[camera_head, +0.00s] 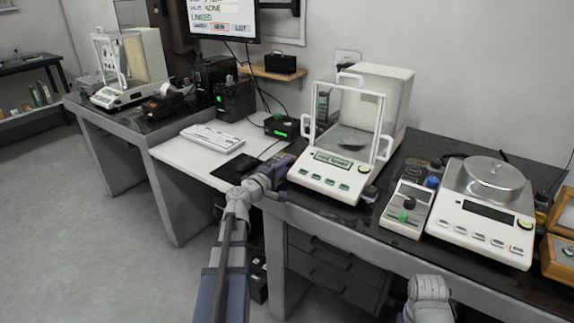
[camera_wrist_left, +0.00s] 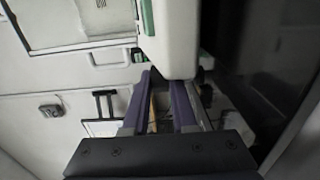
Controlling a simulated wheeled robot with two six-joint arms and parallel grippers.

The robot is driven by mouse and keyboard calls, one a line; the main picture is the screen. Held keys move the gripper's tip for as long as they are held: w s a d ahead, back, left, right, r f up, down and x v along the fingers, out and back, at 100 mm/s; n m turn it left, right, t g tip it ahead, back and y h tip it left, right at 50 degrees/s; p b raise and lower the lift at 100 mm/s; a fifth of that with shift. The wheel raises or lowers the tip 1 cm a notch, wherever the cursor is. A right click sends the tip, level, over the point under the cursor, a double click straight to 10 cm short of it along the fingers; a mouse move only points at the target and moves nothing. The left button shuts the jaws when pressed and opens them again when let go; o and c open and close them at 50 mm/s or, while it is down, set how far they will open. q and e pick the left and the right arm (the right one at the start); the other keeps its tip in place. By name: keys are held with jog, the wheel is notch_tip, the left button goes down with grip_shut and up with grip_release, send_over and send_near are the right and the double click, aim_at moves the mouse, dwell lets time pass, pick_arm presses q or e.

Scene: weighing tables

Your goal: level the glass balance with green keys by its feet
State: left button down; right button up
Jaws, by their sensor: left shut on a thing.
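The glass balance with green keys (camera_head: 328,180) stands on the dark table, its glass case with white handles above the base. Its display (camera_head: 332,160) appears to read "not level". My left gripper (camera_head: 283,163) is at the balance's front left corner, low by the table top. In the left wrist view its two purple fingers (camera_wrist_left: 167,85) reach under the white base corner (camera_wrist_left: 170,40). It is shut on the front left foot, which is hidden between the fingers. A dark front right foot (camera_head: 369,196) shows under the other corner.
A white keyboard (camera_head: 211,137) lies on the lower desk to the left. Another glass balance (camera_head: 125,90) stands at the far left.

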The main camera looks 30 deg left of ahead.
pick_arm(q)
jog(key=shift+a, duration=0.1)
jog(key=h, duration=0.1)
jog(key=m+h, duration=0.2)
jog(key=shift+w+a+g, duration=0.15)
jog(key=shift+a+g, duration=0.1)
jog(key=shift+g, duration=0.05)
jog(key=m+h, duration=0.1)
jog(key=m+g+h, duration=0.1)
jog(key=h, duration=0.1)
jog(key=m+g+h, duration=0.1)
jog(key=h, duration=0.1)
jog(key=shift+w+a, duration=0.2)
jog(key=shift+a, duration=0.1)
jog(key=m+g+h, duration=0.3)
jog(key=shift+w+m+g+h, duration=0.1)
jog(key=shift+m+g+h, duration=0.2)
jog(key=shift+h, duration=0.1)
jog(key=shift+m+g+h, duration=0.9)
jog(key=shift+m+g, duration=0.1)
jog(key=shift+g, duration=0.3)
jog(key=c, duration=0.7)
grip_release()
